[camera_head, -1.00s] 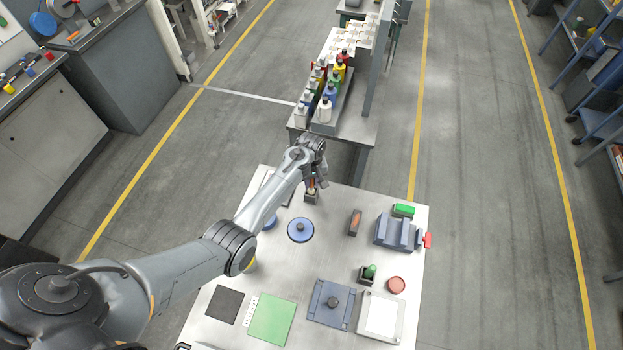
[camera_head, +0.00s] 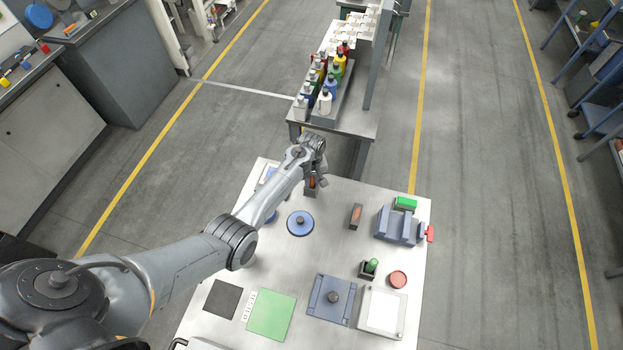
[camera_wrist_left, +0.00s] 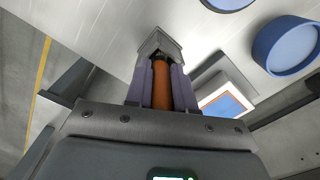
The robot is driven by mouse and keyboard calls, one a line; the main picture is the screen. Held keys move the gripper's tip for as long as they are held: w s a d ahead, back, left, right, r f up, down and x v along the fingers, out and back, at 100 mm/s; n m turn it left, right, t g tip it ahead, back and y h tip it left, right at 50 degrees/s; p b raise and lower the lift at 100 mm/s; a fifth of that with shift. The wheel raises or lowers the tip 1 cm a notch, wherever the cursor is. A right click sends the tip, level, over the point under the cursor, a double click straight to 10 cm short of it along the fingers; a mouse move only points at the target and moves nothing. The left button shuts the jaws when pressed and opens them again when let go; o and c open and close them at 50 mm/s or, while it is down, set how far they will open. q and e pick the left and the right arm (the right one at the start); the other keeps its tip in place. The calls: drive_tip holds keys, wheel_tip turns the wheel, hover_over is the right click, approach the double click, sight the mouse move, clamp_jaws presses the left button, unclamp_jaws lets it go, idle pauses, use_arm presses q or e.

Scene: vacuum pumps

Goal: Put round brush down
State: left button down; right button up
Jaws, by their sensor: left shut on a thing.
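The round brush shows as an orange-brown handle (camera_wrist_left: 161,84) between the purple fingers of my left gripper (camera_wrist_left: 162,75) in the left wrist view. My left gripper is shut on it. The brush's far end is at a small grey block-shaped holder (camera_wrist_left: 158,43) and appears to be inside it; the bristles are hidden. In the head view, my left gripper (camera_head: 318,178) is at the far edge of the table, right at the holder (camera_head: 310,191). My right gripper is not in view.
Bottles (camera_head: 325,103) stand on a bench beyond. The table's middle is clear.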

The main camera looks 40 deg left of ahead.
use_arm(q)
drive_tip(key=shift+f, duration=0.25)
drive_tip(key=c, duration=0.9)
unclamp_jaws()
wheel_tip(320, 180, up, 11)
drive_tip(key=shift+f, duration=0.1)
clamp_jaws()
idle(0.4)
idle(0.5)
idle(0.7)
